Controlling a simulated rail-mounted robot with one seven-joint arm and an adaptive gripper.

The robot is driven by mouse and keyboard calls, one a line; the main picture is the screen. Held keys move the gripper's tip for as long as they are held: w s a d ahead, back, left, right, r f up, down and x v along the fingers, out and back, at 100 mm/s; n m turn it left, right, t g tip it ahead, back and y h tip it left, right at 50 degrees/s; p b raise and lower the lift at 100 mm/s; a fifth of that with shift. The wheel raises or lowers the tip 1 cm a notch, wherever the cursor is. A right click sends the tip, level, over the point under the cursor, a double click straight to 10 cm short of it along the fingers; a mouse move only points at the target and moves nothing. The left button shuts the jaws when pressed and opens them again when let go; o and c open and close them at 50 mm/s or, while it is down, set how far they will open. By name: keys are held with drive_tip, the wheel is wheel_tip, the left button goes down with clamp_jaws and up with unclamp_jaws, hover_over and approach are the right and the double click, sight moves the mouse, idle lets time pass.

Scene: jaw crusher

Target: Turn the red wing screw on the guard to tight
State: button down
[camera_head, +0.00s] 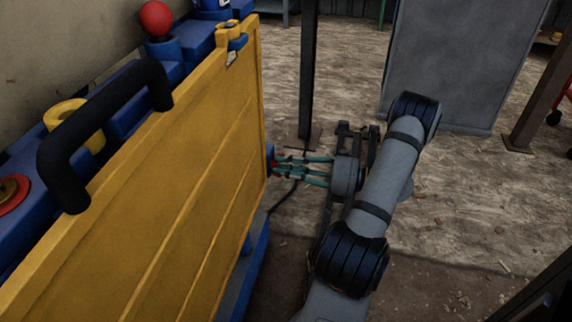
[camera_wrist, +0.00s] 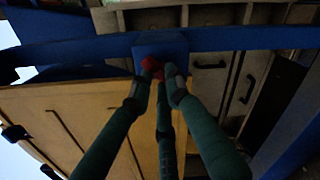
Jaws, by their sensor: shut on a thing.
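The red wing screw (camera_wrist: 150,66) sits on a blue block (camera_wrist: 161,49) at the edge of the yellow guard (camera_head: 190,190). In the wrist view my gripper (camera_wrist: 158,85) has its teal fingers closed around the screw, and the fingertips hide part of it. In the head view my gripper (camera_head: 278,164) reaches in from the right to the guard's right edge. Only a little red shows there between the fingers, so the screw's turn angle cannot be told. The guard also shows in the wrist view (camera_wrist: 70,105).
A black handle (camera_head: 105,120) stands on the guard's near side. A red ball knob (camera_head: 155,17) and blue machine body (camera_head: 180,45) lie behind it. A dark post (camera_head: 308,70) rises beyond my gripper. Open floor (camera_head: 460,200) lies to the right.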

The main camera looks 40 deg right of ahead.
drive_tip(key=m+p, duration=0.1)
drive_tip(key=p, duration=0.1)
drive_tip(key=m+p, duration=0.1)
drive_tip(key=m, duration=0.1)
drive_tip(key=shift+r+p, duration=0.3)
drive_tip(key=shift+p, duration=0.1)
drive_tip(key=shift+w+d+f+m+p, duration=0.1)
drive_tip(key=shift+m+p, duration=0.55)
drive_tip(key=shift+m, duration=0.4)
drive_tip(key=shift+f+m+p, duration=0.1)
drive_tip(key=shift+m+p, duration=0.5)
drive_tip(key=shift+m, duration=0.75)
drive_tip(key=c, duration=1.7)
unclamp_jaws()
drive_tip(key=shift+o, duration=0.2)
drive_tip(key=v, duration=1.2)
